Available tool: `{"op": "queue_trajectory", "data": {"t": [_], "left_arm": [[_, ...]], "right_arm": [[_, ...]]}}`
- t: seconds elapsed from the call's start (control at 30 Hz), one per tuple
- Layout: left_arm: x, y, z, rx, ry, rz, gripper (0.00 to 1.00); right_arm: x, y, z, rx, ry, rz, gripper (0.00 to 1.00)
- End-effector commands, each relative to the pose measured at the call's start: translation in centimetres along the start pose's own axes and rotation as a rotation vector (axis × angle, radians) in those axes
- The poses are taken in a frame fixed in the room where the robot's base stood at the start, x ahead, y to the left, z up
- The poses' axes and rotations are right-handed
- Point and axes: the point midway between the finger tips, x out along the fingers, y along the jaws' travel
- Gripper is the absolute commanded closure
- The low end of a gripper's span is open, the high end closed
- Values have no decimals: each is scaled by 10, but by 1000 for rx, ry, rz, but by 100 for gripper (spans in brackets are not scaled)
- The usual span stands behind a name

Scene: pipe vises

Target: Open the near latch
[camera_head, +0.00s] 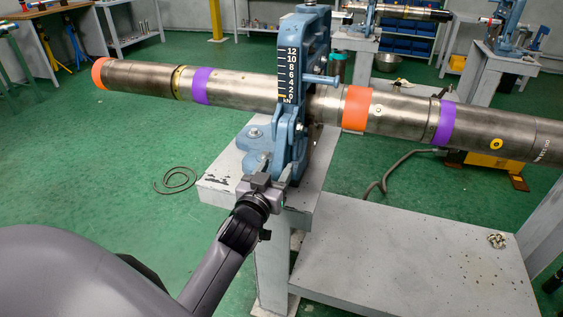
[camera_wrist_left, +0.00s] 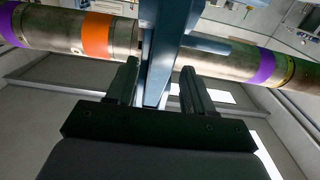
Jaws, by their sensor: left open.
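A blue pipe vise (camera_head: 308,45) with a white number scale stands on a grey stand, a steel pipe (camera_head: 240,88) running through it. On its near side a blue upright part (camera_head: 283,145) reaches down to the base; I cannot tell for sure whether this is the near latch. My left gripper (camera_head: 268,180) is low at the vise's near side. In the left wrist view, my left gripper (camera_wrist_left: 160,72) is open, with a blue bar (camera_wrist_left: 161,65) of the vise between its fingers. Contact is unclear. My right gripper is not in view.
The grey stand top (camera_head: 225,180) lies just under my left gripper. A lower grey table (camera_head: 410,260) with small metal parts (camera_head: 497,240) is at the right. A blue peg (camera_head: 322,79) sticks out from the vise. A cable (camera_head: 176,180) lies on the green floor.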

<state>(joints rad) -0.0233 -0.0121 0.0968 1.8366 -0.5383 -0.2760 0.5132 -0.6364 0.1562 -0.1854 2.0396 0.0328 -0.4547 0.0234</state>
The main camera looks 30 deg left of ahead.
Motion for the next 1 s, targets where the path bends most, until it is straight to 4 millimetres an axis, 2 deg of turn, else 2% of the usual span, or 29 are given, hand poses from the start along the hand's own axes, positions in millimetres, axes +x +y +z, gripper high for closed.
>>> {"op": "queue_trajectory", "data": {"t": [0.1,0.33,0.73,0.77,0.9,1.0], "left_arm": [[18,0,0,3,1,1,48],[41,0,0,3,0,1,48],[47,0,1,2,-1,2,48],[47,0,1,2,-1,2,54],[47,0,1,2,-2,2,100],[47,0,1,2,-2,2,100]], "right_arm": [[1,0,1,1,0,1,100],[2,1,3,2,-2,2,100],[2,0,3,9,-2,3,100],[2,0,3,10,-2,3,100],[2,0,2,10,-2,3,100],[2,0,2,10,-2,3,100]]}}
